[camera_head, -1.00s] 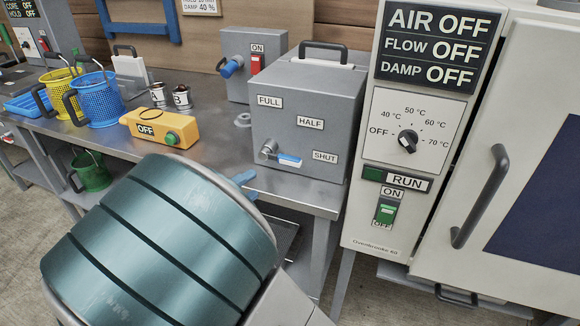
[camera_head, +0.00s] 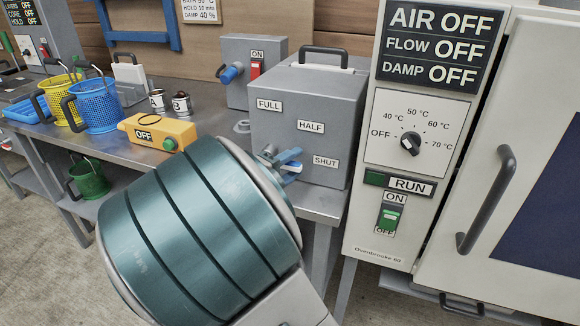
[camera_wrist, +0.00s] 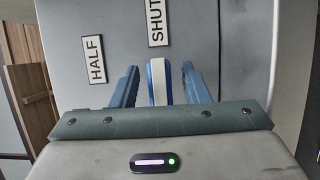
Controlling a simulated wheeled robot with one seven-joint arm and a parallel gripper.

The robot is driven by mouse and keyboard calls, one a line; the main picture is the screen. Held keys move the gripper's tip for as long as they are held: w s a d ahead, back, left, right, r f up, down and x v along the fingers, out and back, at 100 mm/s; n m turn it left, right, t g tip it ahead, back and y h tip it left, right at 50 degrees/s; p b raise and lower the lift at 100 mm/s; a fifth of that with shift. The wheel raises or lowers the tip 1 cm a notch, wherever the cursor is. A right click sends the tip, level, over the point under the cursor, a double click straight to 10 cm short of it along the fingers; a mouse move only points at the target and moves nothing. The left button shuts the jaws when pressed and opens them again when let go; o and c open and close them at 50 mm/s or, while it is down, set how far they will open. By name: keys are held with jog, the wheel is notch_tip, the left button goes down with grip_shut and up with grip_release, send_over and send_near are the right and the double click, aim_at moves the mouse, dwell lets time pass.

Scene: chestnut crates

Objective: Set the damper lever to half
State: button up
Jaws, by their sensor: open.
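The damper lever (camera_wrist: 158,80), blue with a pale stripe, is on the front of a grey box (camera_head: 336,108) labelled FULL, HALF and SHUT. In the head view the lever (camera_head: 293,167) points toward the SHUT label (camera_head: 325,162), with the HALF label (camera_head: 310,127) above. My gripper (camera_wrist: 160,84) is open, with one blue finger on each side of the lever in the wrist view. The lever's tip is between the fingers; contact cannot be told. In the head view my wrist covers part of the area left of the lever.
A white oven cabinet with a display (camera_head: 438,46) reading DAMP OFF stands close on the right. A yellow OFF box (camera_head: 157,131), two cups and blue and yellow baskets (camera_head: 97,107) stand on the bench to the left. A grey box with a red switch (camera_head: 256,65) is behind.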

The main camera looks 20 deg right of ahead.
grip_shut()
jog(key=shift+r, duration=0.15)
